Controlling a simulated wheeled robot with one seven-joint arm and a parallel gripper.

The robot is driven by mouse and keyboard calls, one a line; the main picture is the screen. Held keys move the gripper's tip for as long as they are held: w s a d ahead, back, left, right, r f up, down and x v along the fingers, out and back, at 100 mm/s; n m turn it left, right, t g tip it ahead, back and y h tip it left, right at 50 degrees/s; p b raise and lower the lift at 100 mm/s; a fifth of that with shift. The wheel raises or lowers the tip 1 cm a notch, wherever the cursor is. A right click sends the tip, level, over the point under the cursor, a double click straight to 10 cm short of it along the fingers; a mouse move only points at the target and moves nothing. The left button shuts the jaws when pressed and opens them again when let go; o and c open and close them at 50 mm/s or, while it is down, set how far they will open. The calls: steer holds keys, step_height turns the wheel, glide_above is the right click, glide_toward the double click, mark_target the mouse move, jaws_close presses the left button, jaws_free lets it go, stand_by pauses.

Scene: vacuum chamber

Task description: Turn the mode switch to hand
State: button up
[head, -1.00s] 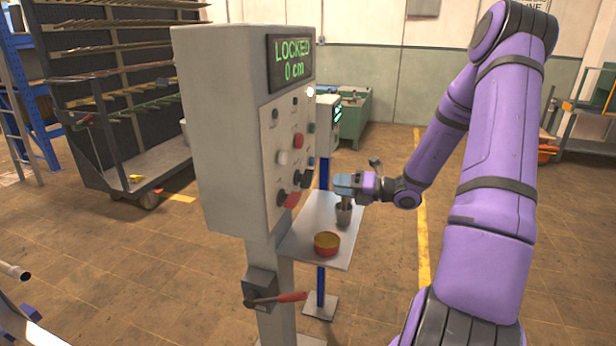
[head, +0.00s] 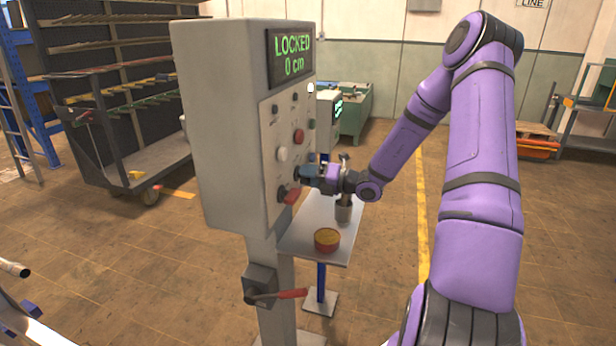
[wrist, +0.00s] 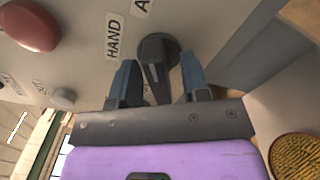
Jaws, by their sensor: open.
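The mode switch (wrist: 156,62) is a dark rotary knob on the panel, in the upper middle of the wrist view. A HAND label (wrist: 114,36) lies to its left, and a partly cut-off label starting with A is above it. My gripper (wrist: 155,75) is open, with one blue-grey finger on each side of the knob's lower part. I cannot tell whether the fingers touch it. In the head view my gripper (head: 304,172) is at the lower right of the control box (head: 225,130), and hides part of the panel there.
The box display (head: 292,55) reads LOCKED 0 cm. Below my gripper, a small table (head: 305,222) holds a red-and-yellow bowl (head: 327,240) and a metal cup (head: 343,212).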

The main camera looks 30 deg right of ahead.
steer(key=shift+w+a, duration=0.1)
steer(key=c, duration=0.7)
steer(key=shift+n, duration=0.3)
steer(key=n, duration=1.1)
steer(key=shift+n, duration=0.3)
steer(key=o, duration=0.7)
